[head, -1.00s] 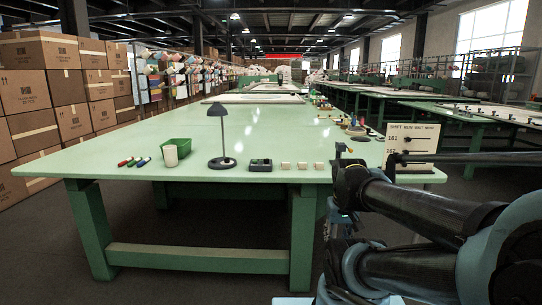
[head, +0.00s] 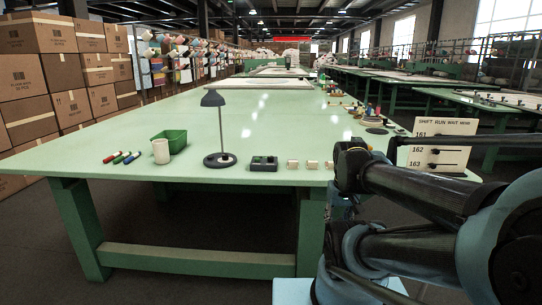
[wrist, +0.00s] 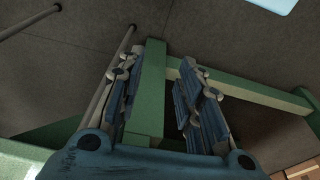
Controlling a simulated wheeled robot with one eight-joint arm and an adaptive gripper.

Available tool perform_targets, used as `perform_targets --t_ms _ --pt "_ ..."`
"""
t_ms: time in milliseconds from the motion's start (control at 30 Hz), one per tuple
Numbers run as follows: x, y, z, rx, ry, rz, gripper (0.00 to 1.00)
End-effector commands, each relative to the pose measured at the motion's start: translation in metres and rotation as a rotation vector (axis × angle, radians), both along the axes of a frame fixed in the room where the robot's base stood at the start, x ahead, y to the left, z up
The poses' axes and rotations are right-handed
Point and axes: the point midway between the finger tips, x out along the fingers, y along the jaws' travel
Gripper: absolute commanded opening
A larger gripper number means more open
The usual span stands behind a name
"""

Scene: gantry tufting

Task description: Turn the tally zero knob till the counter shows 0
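A small dark box with greenish faces (head: 263,162) sits near the table's front edge, right of the lamp. It may be the tally counter, but its digits and any zero knob are too small to make out. My gripper (wrist: 160,60) shows in the wrist view with its two fingers apart and nothing between them. It points down past a green table leg and beam toward the dark floor. In the head view my arm is folded at the right, off the table's front right corner, and the gripper's fingers cannot be made out there.
On the green table (head: 110,190) stand a desk lamp (head: 213,125), a green bin (head: 172,141), a white cup (head: 161,151), markers (head: 121,157) and several pale blocks (head: 293,164). A numbered board (head: 440,145) stands at the right, behind my arm. The table's middle is clear.

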Motion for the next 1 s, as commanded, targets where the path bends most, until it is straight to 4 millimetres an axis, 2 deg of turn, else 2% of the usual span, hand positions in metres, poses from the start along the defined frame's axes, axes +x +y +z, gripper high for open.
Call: perform_targets --t_ms 67,100,200,367,700,1000 --pt "0.000 0.000 0.000 0.000 0.000 0.000 0.36" --pt "0.000 0.000 0.000 0.000 0.000 0.001 0.43" --pt "-0.006 0.001 0.010 -0.001 -0.010 0.014 0.43" --pt "0.015 0.008 0.039 -0.012 0.003 0.097 0.43" --pt "0.094 0.041 0.135 -0.048 0.050 0.423 0.43" --pt "0.171 0.087 0.203 -0.076 0.089 0.719 0.43"
